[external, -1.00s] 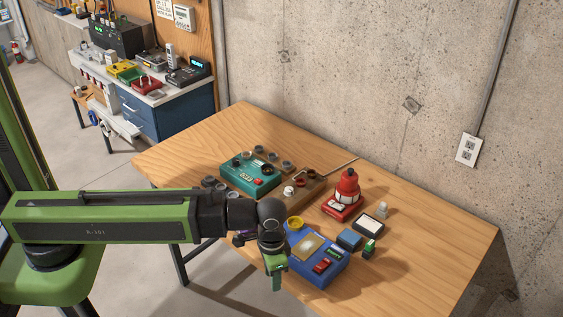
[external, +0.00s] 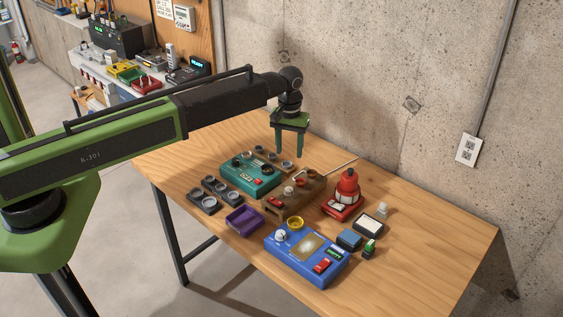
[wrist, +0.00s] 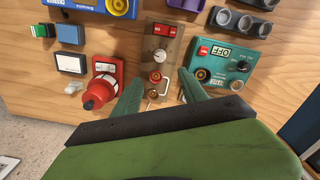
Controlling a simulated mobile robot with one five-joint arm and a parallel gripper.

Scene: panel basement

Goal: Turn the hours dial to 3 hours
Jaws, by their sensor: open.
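My gripper (external: 287,155) is open and empty, pointing down above the back end of the brown device (external: 297,195). In the wrist view its two fingers (wrist: 160,92) frame that device, which carries a white-faced dial (wrist: 160,55), a red switch and round reddish knobs. A teal box (external: 236,181) with dark knobs, a red button and a small display stands left of it; the wrist view also shows this box (wrist: 226,70). A blue device (external: 300,262) with a white knob (external: 280,235) stands nearer. I cannot read which dial is marked hours.
A red device with a domed top (external: 348,188) stands right of the brown one. A purple tray (external: 244,222) and dark cup holders (external: 203,200) lie at the left. Small blocks sit at the right. The table's right end is clear; a concrete wall (external: 370,80) stands behind.

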